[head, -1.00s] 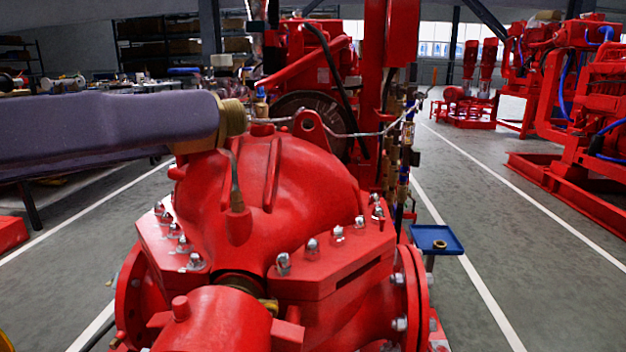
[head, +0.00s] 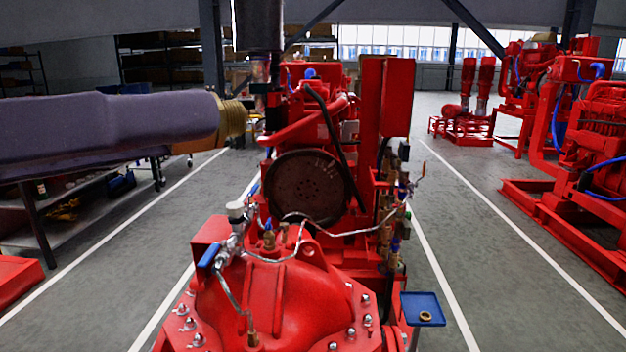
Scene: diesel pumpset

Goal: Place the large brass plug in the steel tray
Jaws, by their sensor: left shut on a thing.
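My left gripper (head: 212,119) comes in from the left as a large purple-grey shape, close to the camera. It is shut on the large brass plug (head: 235,119), whose threaded end points right. The gripper covers most of the plug's other end. The plug is up in the air, apart from the red pump below. A small blue tray (head: 408,310) stands at lower right, beside the pump, with a brass ring (head: 425,316) in it. No tray of bare steel can be made out. My right gripper is not in view.
The red pump casing (head: 290,300) fills the lower middle, with studs, thin pipes and a blue-handled valve (head: 210,255) on top. The engine flywheel (head: 308,188) and a red cabinet (head: 385,95) stand behind. Grey floor (head: 480,240) is clear to the right.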

